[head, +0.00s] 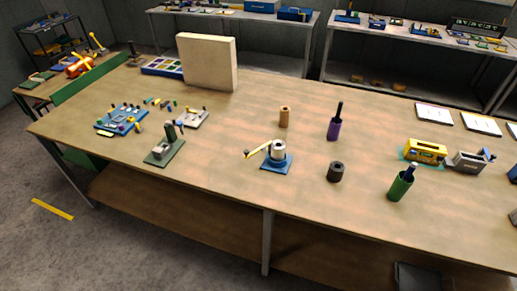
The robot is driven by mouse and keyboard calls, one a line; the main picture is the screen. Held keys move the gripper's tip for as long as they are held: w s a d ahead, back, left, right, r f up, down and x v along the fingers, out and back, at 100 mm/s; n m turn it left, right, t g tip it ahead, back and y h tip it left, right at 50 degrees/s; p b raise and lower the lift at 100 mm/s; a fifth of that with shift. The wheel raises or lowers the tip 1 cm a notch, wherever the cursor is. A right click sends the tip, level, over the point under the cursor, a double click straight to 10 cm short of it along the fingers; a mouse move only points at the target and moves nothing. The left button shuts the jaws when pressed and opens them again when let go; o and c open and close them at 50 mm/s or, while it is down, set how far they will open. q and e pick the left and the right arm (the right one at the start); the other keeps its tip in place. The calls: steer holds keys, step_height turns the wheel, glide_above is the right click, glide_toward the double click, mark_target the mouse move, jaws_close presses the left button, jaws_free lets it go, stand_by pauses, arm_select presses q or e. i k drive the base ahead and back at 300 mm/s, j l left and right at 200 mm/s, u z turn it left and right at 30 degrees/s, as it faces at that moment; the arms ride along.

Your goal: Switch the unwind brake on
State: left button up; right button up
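A small stand with a blue base (276,167) sits near the middle of the workbench. It carries a pale upright roll (279,150). A yellow lever (258,149) sticks out from the stand to the left, tilted slightly down at its outer end. It looks like the unwind with its brake lever, but I see no label and cannot tell the brake's state. Neither of my grippers is in view.
The workbench (225,175) has clear wood around the stand. A brown cylinder (284,117), a dark roll (335,172) and a purple holder (333,130) stand nearby. A green press-like tool (164,153) is left. A green holder (400,187) and yellow device (427,150) are right.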

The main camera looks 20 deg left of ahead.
mark_target(247, 152)
steer(key=i+j, duration=0.1)
steer(key=j, duration=0.3)
steer(key=i+j, duration=0.1)
steer(key=j, duration=0.3)
steer(key=i+j, duration=0.1)
steer(key=j, duration=0.35)
steer(key=u, duration=0.05)
